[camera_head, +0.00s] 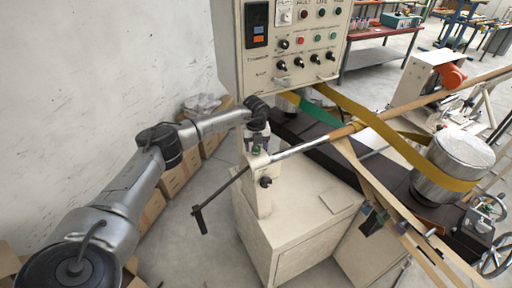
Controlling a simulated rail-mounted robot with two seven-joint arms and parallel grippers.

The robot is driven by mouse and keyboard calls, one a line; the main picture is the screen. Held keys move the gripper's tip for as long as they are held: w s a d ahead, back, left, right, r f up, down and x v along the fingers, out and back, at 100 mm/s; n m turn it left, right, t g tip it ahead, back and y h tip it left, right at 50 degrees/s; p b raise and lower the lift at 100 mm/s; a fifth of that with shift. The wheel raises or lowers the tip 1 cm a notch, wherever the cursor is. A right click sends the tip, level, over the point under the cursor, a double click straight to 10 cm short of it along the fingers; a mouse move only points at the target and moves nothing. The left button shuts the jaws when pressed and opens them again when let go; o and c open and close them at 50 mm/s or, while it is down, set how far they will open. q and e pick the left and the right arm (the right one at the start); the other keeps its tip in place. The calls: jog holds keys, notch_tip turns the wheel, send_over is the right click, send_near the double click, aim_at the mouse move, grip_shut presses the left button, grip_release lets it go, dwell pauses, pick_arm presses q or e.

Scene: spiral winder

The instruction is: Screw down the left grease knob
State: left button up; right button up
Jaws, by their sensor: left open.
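My left arm reaches in from the left, and its gripper (257,146) points down at the top of the cream upright bracket (258,195) at the machine's left end. The gripper is open. Its fingertips are right at the bracket top, where small dark parts show. The left grease knob cannot be made out clearly there; the gripper covers much of that spot. I cannot tell whether the fingers touch anything. A small black knob (266,182) sits on the bracket's front face, below the gripper. My right gripper is not in view.
The control panel (293,45) stands close behind the gripper. A crank handle (217,193) sticks out left of the bracket, and a steel shaft (310,145) runs right. Green and yellow belts lead to a metal drum (456,158). Cardboard boxes (176,180) line the wall.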

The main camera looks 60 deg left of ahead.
pick_arm(q)
jog(key=shift+f, duration=0.65)
jog(key=shift+c, duration=0.3)
jog(key=c, duration=0.9)
jog(key=shift+o, duration=0.2)
